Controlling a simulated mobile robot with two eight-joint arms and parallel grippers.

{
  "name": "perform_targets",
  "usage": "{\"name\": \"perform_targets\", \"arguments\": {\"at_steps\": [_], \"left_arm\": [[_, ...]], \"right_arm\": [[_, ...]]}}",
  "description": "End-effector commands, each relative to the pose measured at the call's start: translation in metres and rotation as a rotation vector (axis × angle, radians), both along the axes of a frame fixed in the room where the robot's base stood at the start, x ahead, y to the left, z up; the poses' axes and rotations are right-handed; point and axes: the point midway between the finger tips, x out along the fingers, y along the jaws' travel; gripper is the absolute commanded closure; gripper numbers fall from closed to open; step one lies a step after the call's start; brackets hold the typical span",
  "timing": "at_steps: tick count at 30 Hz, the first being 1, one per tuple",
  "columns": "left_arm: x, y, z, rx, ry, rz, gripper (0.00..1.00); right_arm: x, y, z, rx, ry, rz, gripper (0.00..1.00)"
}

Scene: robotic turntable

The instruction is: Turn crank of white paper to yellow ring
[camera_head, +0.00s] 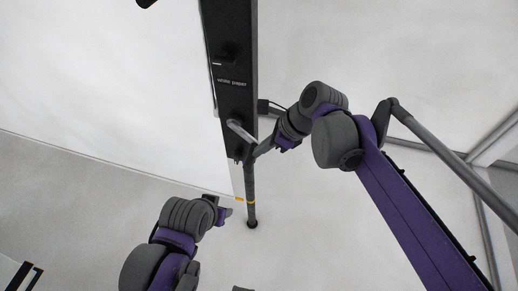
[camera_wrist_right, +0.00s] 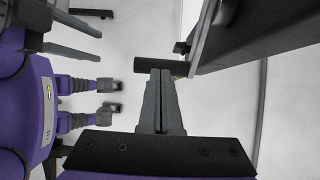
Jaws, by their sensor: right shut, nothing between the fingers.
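The white paper (camera_head: 110,90) is a large sheet hanging to the left of a black housing labelled "white paper" (camera_head: 231,60). Its lower edge reaches close to a small yellow ring (camera_head: 240,199) low on the dark post. The crank (camera_head: 239,130) is a grey arm at the housing's lower end. My right gripper (camera_head: 262,150) is beside it. In the right wrist view the right gripper's fingers (camera_wrist_right: 163,74) are together, with a dark cylindrical handle (camera_wrist_right: 159,65) at their tips; contact is unclear. My left gripper (camera_head: 228,212) is near the lower post; its finger opening is unclear.
The dark post (camera_head: 250,180) stands on the pale floor below the housing. A grey metal frame (camera_head: 440,140) runs along the right. Pale floor (camera_head: 320,235) lies open right of the post. The housing (camera_wrist_right: 260,35) fills the upper right of the wrist view.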

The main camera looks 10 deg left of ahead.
Motion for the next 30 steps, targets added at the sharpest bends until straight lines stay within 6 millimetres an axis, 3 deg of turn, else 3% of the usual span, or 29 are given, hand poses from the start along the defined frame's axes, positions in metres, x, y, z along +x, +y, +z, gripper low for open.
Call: {"name": "perform_targets", "arguments": {"at_steps": [17, 30], "left_arm": [[0.000, 0.000, -0.001, 0.000, 0.000, 0.000, 0.50], [-0.004, 0.000, -0.014, 0.000, 0.008, 0.000, 0.50]], "right_arm": [[0.000, 0.006, -0.010, 0.004, -0.001, -0.001, 1.00], [0.000, 0.007, -0.018, 0.077, -0.003, 0.001, 1.00]]}}
